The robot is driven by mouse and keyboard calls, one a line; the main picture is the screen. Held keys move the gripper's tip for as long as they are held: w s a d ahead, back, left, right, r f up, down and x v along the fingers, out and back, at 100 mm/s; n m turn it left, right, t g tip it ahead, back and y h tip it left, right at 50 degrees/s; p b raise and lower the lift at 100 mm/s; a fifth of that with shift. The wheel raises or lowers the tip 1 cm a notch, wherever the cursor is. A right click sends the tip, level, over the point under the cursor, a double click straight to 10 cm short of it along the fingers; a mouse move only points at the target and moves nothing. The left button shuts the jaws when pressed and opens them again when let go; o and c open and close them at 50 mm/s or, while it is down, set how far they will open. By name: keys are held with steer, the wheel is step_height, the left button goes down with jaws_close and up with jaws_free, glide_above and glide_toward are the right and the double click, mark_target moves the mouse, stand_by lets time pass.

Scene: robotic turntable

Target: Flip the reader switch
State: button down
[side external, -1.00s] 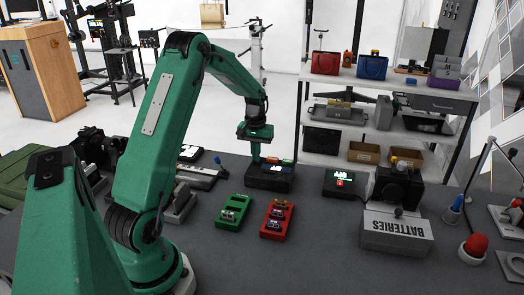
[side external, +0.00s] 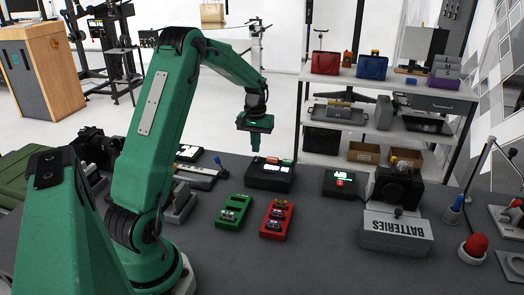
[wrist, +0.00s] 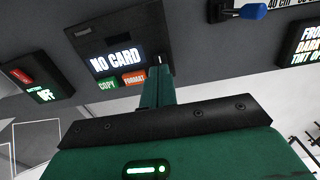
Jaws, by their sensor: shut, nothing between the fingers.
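The card reader is a dark box (side external: 268,183) on the bench. In the wrist view its lit screen (wrist: 116,58) reads NO CARD, above a green COPY button (wrist: 107,83) and an orange FORMAT button (wrist: 134,78). A tiny pale spot (wrist: 159,60) shows at the reader's edge, just past my fingertips; I cannot tell whether it is the switch. My gripper (side external: 255,153) is shut and empty, pointing down over the reader's left end. It appears just above the box; contact is not clear.
A small box with a red button (wrist: 21,76) stands beside the reader, its display reading OFF. Green (side external: 233,212) and red (side external: 277,221) trays with small items lie in front. The grey BATTERIES box (side external: 396,234) is at right. A blue-tipped part (wrist: 252,11) lies on the other side.

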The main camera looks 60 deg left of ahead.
mark_target(257, 161)
steer(key=shift+r, duration=1.7)
steer(key=s+d+r+m+t, duration=0.1)
steer(key=s+d+r+m, duration=0.15)
steer(key=d+r, duration=0.5)
steer(key=s+d+r+m+t, duration=0.2)
steer(key=s+d+r, duration=0.2)
steer(key=d, duration=0.6)
steer(key=s+d+m+t, duration=0.2)
steer(key=s+d+m, duration=0.2)
steer(key=s+d, duration=0.6)
steer(key=shift+s+d+r+t, duration=0.2)
steer(key=shift+s+d+t, duration=0.15)
steer(key=shift+s, duration=0.7)
